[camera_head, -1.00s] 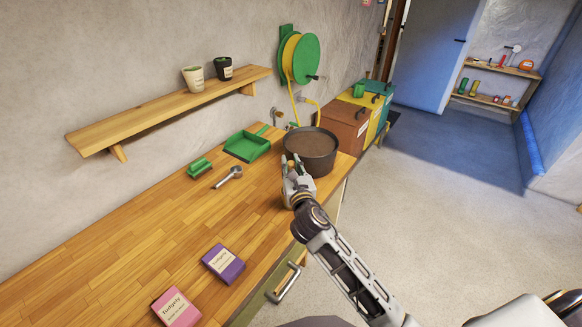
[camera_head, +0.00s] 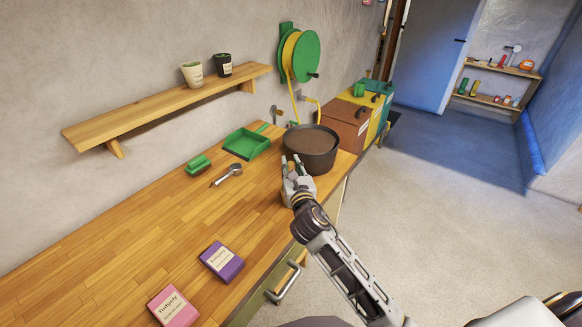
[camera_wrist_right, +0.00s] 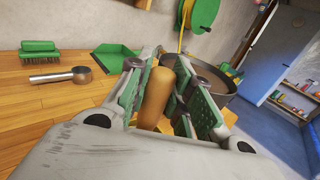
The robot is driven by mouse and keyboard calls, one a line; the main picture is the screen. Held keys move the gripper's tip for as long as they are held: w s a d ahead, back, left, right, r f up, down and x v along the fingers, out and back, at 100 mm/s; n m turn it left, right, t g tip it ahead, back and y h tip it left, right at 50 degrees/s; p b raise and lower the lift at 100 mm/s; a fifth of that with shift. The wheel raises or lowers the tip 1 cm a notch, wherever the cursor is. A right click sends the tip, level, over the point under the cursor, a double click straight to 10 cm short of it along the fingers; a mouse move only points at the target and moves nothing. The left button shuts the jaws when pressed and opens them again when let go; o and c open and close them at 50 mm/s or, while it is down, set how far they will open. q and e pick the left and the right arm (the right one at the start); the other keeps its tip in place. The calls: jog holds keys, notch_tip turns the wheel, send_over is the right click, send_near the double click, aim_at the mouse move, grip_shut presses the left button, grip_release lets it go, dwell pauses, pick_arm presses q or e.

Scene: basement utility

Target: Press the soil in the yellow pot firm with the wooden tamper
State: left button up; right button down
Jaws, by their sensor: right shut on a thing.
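My right gripper (camera_head: 291,163) is at the near side of the large dark pot of soil, low over the workbench. In the right wrist view its green-padded fingers (camera_wrist_right: 168,98) are shut on an upright, rounded wooden handle (camera_wrist_right: 156,98), which I take as the wooden tamper. The tamper's lower end is hidden by the gripper. A small yellow patch (camera_wrist_right: 229,117) shows beside the fingers; I cannot tell whether it is the yellow pot. No yellow pot shows clearly in the head view. My left gripper is out of view.
The dark pot (camera_head: 312,163) stands at the bench's far end. A green dustpan (camera_head: 246,145), green brush (camera_head: 198,165) and metal scoop (camera_head: 228,174) lie left of my gripper. Purple (camera_head: 222,262) and pink (camera_head: 174,307) packets lie nearer. The bench middle (camera_head: 150,240) is clear.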

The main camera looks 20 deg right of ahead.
jog(key=shift+f+b, duration=0.3)
jog(key=shift+f, duration=0.3)
dwell(1.6)
jog(key=shift+r+p, duration=3.65)
jog(key=shift+p, duration=0.5)
jog(key=shift+f, duration=0.1)
